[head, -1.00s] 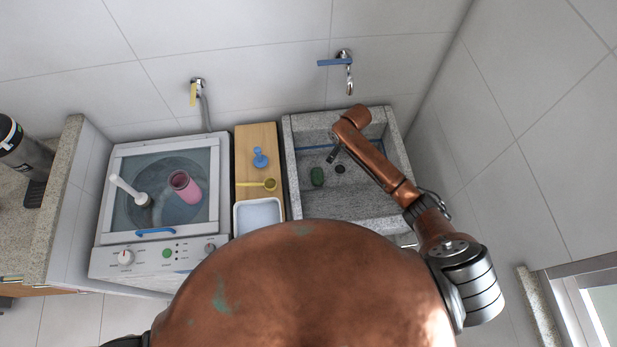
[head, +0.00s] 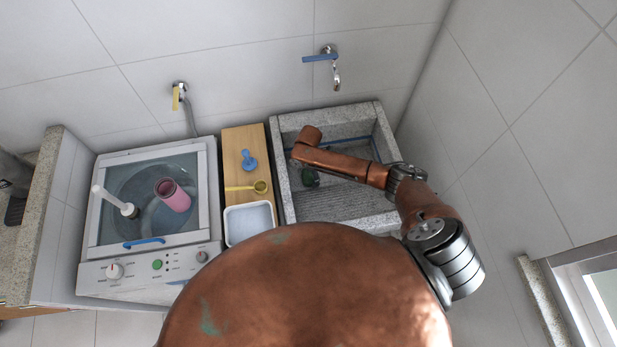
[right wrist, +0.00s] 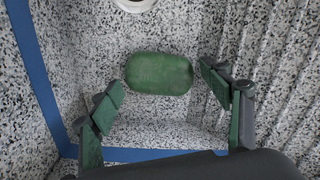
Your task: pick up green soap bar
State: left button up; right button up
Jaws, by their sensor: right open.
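The green soap bar (right wrist: 159,73) lies on the speckled floor of the stone sink (head: 391,203). In the head view the soap (head: 310,178) is partly hidden by my right arm. My right gripper (right wrist: 162,95) is open and empty in the right wrist view, with one finger to the left of the soap and one to its right. The soap shows beyond and between the fingertips, apart from them. In the head view the right gripper's fingers are hidden under the arm. My left gripper is not in view.
The sink's walls enclose the soap, with a ribbed slope (right wrist: 278,70) at one side and a blue strip (right wrist: 38,70). A drain (right wrist: 134,3) is near the soap. A wooden board (head: 239,140) with a white tray (head: 250,222) stands left of the sink.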

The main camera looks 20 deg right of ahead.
jog(key=shift+f, duration=0.7)
jog(key=shift+c, duration=0.3)
jog(key=c, duration=0.9)
